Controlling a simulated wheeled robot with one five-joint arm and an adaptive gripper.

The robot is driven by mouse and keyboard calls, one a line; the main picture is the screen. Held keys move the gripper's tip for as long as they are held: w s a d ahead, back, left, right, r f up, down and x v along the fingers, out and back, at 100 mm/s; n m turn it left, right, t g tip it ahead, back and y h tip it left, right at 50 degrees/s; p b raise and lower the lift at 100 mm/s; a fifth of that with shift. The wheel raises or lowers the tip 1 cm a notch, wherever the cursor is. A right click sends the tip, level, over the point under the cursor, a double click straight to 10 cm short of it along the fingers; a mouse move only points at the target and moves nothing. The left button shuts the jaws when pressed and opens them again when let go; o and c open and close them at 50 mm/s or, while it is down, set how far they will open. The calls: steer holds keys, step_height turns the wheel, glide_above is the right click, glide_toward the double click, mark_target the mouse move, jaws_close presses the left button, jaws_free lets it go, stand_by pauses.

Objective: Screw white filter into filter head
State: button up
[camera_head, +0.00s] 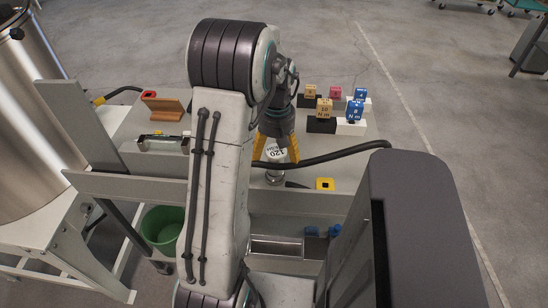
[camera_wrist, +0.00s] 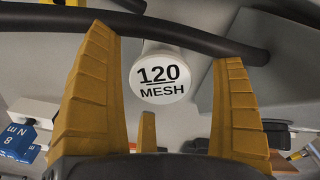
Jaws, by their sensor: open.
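The white filter shows its round end, printed "120 MESH", in the wrist view (camera_wrist: 162,76) and in the head view (camera_head: 274,153). My gripper (camera_wrist: 166,48) has yellow fingers standing open on either side of the filter end, with a gap on each side. In the head view my gripper (camera_head: 276,148) points down over the bench, the filter end showing between its fingers. A metal fitting (camera_head: 275,177) shows just below the white end. I cannot tell whether it is the filter head or whether the filter's far end is in a thread.
A black hose (camera_head: 335,156) runs right from near the filter. Yellow and blue marked blocks (camera_head: 324,108) stand at the back right of the bench. An orange-brown block (camera_head: 163,107) stands left. A green bucket (camera_head: 161,228) is below. A steel tank (camera_head: 35,110) stands far left.

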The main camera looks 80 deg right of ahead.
steer(key=n, duration=0.4)
stand_by(0.4)
steer(key=shift+d+n, duration=0.1)
steer(key=shift+n, duration=1)
steer(key=n, duration=0.7)
steer(key=shift+w, duration=0.1)
steer(key=shift+n, duration=1.4)
steer(key=shift+n, duration=0.5)
steer(key=n, duration=0.3)
steer(key=shift+w+n, duration=0.1)
steer(key=shift+n, duration=0.2)
steer(key=n, duration=0.6)
